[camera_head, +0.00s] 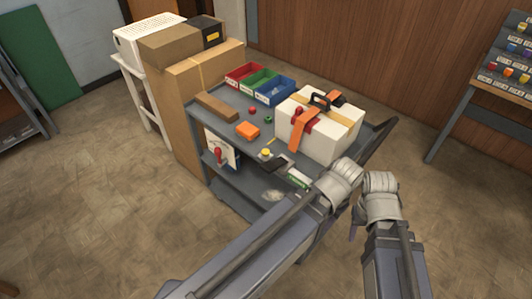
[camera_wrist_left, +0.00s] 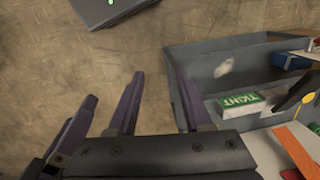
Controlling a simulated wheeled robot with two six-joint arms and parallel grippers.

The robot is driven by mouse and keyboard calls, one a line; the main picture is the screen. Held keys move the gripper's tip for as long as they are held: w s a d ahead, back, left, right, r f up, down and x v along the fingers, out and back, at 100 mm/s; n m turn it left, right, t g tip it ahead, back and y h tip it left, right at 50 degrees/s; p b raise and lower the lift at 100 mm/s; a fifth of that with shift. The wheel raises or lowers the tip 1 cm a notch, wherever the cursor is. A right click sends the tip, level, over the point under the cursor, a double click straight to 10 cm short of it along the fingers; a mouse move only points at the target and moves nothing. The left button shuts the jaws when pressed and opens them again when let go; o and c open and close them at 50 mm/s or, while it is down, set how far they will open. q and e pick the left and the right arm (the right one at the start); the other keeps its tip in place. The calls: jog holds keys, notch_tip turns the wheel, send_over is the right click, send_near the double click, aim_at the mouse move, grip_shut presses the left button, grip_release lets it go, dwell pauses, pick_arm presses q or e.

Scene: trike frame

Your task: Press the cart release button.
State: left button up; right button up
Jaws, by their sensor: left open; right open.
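The grey cart (camera_head: 222,110) stands mid-view in the head view, loaded with items. A small yellow knob-like piece (camera_head: 265,153) sits near its front edge beside a dark flat piece; I cannot tell whether it is the release button. My left arm reaches in from the left, its wrist at the cart's near corner; its gripper is hidden there. In the left wrist view my left gripper (camera_wrist_left: 150,88) is open and empty, its purple fingers beside the cart wall (camera_wrist_left: 185,88). My right gripper (camera_head: 356,222) is open, low beside the left wrist, apart from the cart.
A white case (camera_head: 345,145) with orange straps, red, green and blue bins (camera_head: 273,92) and an orange block (camera_head: 247,130) are on the cart. A green-and-white box marked TIGHT (camera_wrist_left: 240,103) lies near its edge. Cardboard boxes (camera_head: 185,95) stand behind. Floor is clear left.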

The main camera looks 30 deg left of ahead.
pick_arm(q)
jog(key=shift+c, duration=0.2)
jog(key=shift+w+a, duration=0.1)
jog(key=shift+w, duration=0.05)
jog(key=shift+c, duration=0.8)
jog(key=w+a+n+y, duration=0.1)
jog(key=w+a+n, duration=0.2)
jog(key=w+a+r+n+t+y, duration=0.1)
jog(key=w+a+n, duration=0.1)
jog(key=w, duration=0.1)
jog(key=w+a+r+n+y, duration=0.1)
jog(key=w+a+n, duration=0.2)
jog(key=shift+w+a+n+t, duration=0.25)
jog(key=shift+a+n+t, duration=0.05)
grip_shut()
jog(key=w+a+r+n+t+y, duration=0.1)
jog(key=w+a+r+n+y, duration=0.3)
jog(key=w+a+n, duration=0.4)
jog(key=shift+w+a+r+n+p, duration=0.4)
jog(key=shift+a+r+n, duration=0.3)
jog(key=shift+a+n, duration=0.95)
jog(key=shift+a+m, duration=0.4)
jog(key=shift+m, duration=0.05)
